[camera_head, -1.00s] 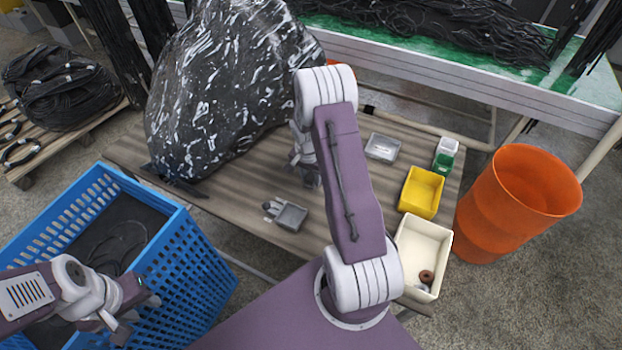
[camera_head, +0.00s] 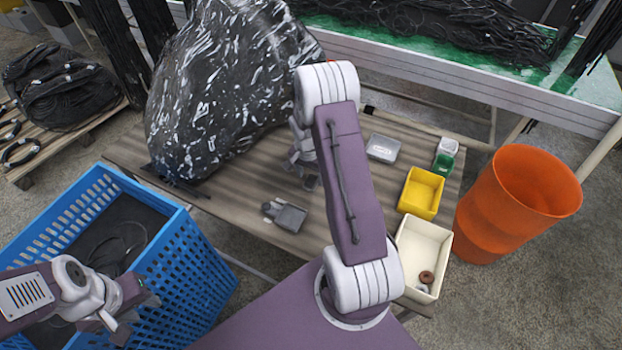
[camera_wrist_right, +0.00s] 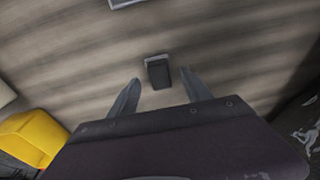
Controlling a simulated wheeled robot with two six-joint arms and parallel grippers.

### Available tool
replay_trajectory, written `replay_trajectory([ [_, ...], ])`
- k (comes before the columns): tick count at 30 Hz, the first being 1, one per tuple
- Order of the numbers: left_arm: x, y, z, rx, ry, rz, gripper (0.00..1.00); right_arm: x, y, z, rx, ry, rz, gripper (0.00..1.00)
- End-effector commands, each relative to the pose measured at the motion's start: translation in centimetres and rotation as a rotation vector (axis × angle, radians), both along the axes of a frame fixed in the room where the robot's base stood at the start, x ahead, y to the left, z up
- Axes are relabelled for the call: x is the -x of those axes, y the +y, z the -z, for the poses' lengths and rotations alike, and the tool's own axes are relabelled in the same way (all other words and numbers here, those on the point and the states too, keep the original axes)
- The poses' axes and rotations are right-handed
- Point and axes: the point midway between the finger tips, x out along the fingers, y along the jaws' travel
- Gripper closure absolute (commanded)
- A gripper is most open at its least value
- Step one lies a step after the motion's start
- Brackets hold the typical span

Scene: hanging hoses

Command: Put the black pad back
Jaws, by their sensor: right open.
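The black pad (camera_wrist_right: 158,73) shows in the right wrist view as a small dark block with a lighter grey edge along its top. It lies on the brown ridged board. My right gripper's two fingers (camera_wrist_right: 153,92) are apart, one at each side of the pad's near end, with gaps between. They do not grip it. In the head view my right gripper (camera_head: 304,165) is mostly hidden behind my right arm, and a small dark patch below it cannot be told clearly. My left gripper (camera_head: 125,312) hangs over the blue crate; its jaw opening is unclear.
On the board (camera_head: 240,195) are a grey device (camera_head: 285,215), a metal tray (camera_head: 383,148), a yellow bin (camera_head: 421,192) and a cream bin (camera_head: 423,255) holding small parts. A shiny black bag (camera_head: 225,85) stands at left. An orange bucket (camera_head: 520,200) stands right; a blue crate (camera_head: 190,270) stands left.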

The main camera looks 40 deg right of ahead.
Motion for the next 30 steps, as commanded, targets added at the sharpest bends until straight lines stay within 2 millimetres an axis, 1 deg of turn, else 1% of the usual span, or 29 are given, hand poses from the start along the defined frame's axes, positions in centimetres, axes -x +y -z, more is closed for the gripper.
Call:
replay_trajectory([
  [1,0.0,0.0,-0.1,0.000,0.000,0.000,0.64,-0.1,0.1,-1.6,0.003,-0.006,-0.001,0.43],
  [3,0.0,0.0,-0.2,0.000,0.000,0.000,0.64,0.0,0.3,-3.5,0.003,-0.006,-0.001,0.43],
  [6,0.0,0.0,-0.4,0.000,0.000,0.000,0.64,0.2,0.6,-5.9,0.003,-0.006,-0.001,0.43],
  [9,0.0,0.0,-0.4,0.000,0.000,0.000,0.64,0.3,0.8,-7.7,0.002,-0.004,-0.002,0.43],
  [13,0.0,0.0,-0.5,0.000,0.000,0.000,0.64,0.4,1.0,-8.9,0.001,-0.002,-0.002,0.43],
  [17,0.0,0.0,-0.5,0.000,0.000,0.000,0.64,0.5,1.1,-9.2,0.000,0.000,-0.004,0.43],
  [18,0.0,0.0,-0.5,0.000,0.000,0.000,0.64,0.6,1.5,-9.4,-0.001,0.000,-0.021,0.43],
  [19,0.0,0.0,-0.5,0.000,0.000,0.000,0.64,0.9,2.2,-9.6,-0.003,0.000,-0.056,0.43],
  [20,0.0,0.0,-0.5,0.000,0.000,0.000,0.64,1.2,3.3,-9.9,-0.005,0.001,-0.109,0.43],
  [22,0.0,0.0,-0.5,0.000,0.000,0.000,0.64,3.0,7.1,-11.0,-0.016,0.003,-0.302,0.43],
  [23,0.0,0.0,-0.5,0.000,0.000,0.000,0.64,4.1,8.9,-11.5,-0.019,0.003,-0.400,0.43],
  [24,0.0,0.0,-0.5,0.000,0.000,0.000,0.64,5.7,11.1,-11.9,-0.024,0.003,-0.529,0.43],
  [26,0.0,0.0,-0.5,0.000,0.000,0.000,0.64,8.2,13.8,-12.4,-0.028,0.003,-0.707,0.43],
  [27,0.0,0.0,-0.5,0.000,0.000,0.000,0.64,9.7,15.2,-12.5,-0.029,0.002,-0.810,0.43],
  [30,0.0,0.0,-0.5,0.000,0.000,0.000,0.64,12.8,17.3,-12.6,-0.030,0.002,-0.995,0.43],
])
